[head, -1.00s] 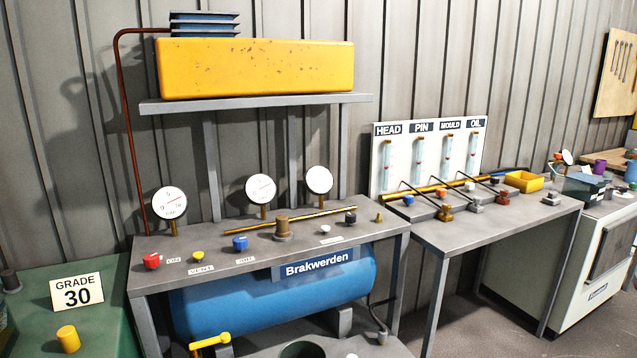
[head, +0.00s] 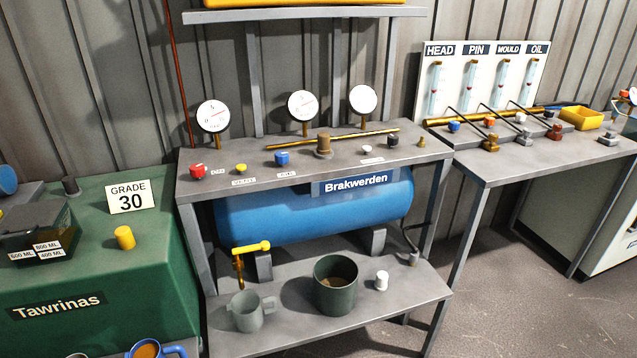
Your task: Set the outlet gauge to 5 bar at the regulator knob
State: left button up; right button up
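Three round white gauges stand in a row on the grey bench (head: 260,180): a left gauge (head: 213,116), a middle gauge (head: 302,106) and a right gauge (head: 363,99). Their needles are too small to read surely. A brown, stepped cylindrical fitting (head: 323,146) sits by the brass pipe (head: 375,133). A red knob (head: 198,171), a yellow knob (head: 241,168), a blue knob (head: 282,158) and a black knob (head: 393,140) sit along the bench. The small labels are blurred, so I cannot tell which is the regulator knob. Neither gripper is in view.
A blue tank (head: 290,212) marked Brakwerden hangs under the bench. A lower shelf holds a green pot (head: 336,285), a grey mug (head: 247,312) and a white cap (head: 382,280). A green Tawrinas cabinet (head: 150,270) stands left; a second grey table (head: 550,160) stands right.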

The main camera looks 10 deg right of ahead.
aim_at(393, 141)
jog(key=z, duration=0.3)
jog(key=i+l+z, duration=0.2)
jog(key=z, duration=0.2)
jog(key=i+l+z, duration=0.1)
jog(key=i+z, duration=0.25)
jog(key=i+l+z, duration=0.1)
jog(key=i+z, duration=0.15)
jog(key=i, duration=0.65)
